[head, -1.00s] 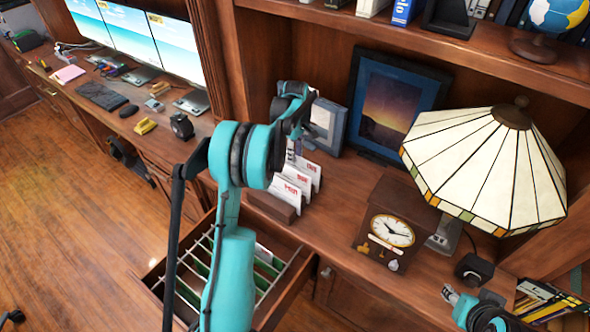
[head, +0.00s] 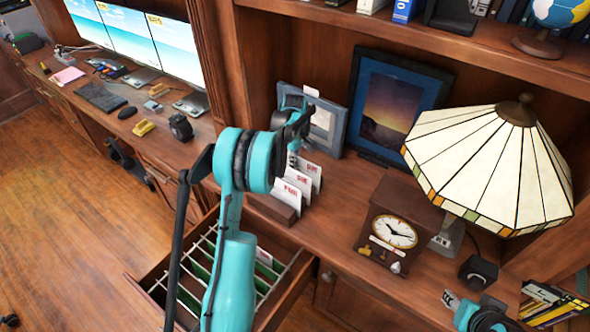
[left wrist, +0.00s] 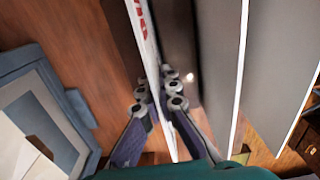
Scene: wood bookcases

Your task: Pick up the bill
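In the left wrist view a thin white bill (left wrist: 153,60) with red print stands on edge between the two fingers of my left gripper (left wrist: 158,98). The fingers lie close against both faces, shut on it. In the head view my left gripper (head: 293,158) reaches down at the back of a wooden letter holder (head: 272,209), partly hidden by its wrist. White envelopes with red print (head: 298,181) stand in the holder. My right gripper (head: 450,298) is low at the right, far from the holder; its finger opening is unclear.
A clock (head: 393,233) and a stained-glass lamp (head: 490,165) stand right of the holder. Framed pictures (head: 392,108) lean behind it; a smaller frame (left wrist: 45,112) is close in the wrist view. An open drawer (head: 287,292) with files juts out below.

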